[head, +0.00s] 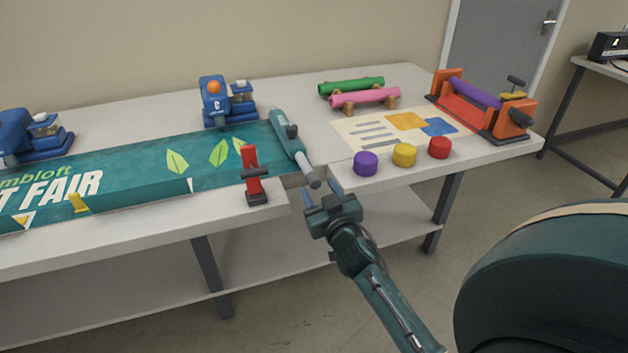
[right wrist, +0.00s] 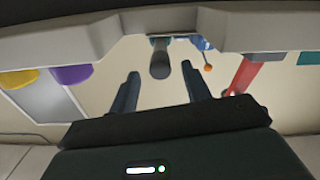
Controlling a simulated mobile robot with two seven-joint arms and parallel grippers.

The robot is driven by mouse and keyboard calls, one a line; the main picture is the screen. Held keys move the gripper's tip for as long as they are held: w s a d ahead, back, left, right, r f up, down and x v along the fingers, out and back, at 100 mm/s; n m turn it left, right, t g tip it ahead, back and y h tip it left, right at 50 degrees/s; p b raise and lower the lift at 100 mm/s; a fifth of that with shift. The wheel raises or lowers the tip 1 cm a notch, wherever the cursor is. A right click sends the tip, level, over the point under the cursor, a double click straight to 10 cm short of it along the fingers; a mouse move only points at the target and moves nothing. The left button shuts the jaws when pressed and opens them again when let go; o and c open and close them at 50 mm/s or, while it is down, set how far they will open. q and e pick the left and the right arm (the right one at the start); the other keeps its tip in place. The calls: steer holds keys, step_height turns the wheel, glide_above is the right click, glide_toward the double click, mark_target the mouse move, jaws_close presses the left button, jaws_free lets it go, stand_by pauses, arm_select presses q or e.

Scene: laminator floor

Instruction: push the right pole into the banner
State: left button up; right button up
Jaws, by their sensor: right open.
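The teal banner (head: 140,172) with leaves and white lettering lies along the left of the table. At its right end a teal tube-like piece (head: 285,135) runs front to back. The right pole's grey end (head: 312,178) sticks out of its front, by a notch in the table edge. My right gripper (head: 321,187) is open just in front of that end. In the right wrist view the dark round pole end (right wrist: 160,63) sits ahead, between the lines of the two fingers (right wrist: 160,80), apparently untouched. My left gripper is not in view.
A red clamp (head: 252,174) stands at the table edge left of the pole. Purple (head: 365,163), yellow (head: 404,155) and red (head: 438,147) pucks stand to the right. Behind are a blue device (head: 213,100), green and pink rolls (head: 365,97), and an orange-ended machine (head: 447,83).

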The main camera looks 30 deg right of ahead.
mark_target(316, 185)
steer(key=shift+x, duration=2.05)
steer(key=shift+c, duration=0.3)
jaws_close()
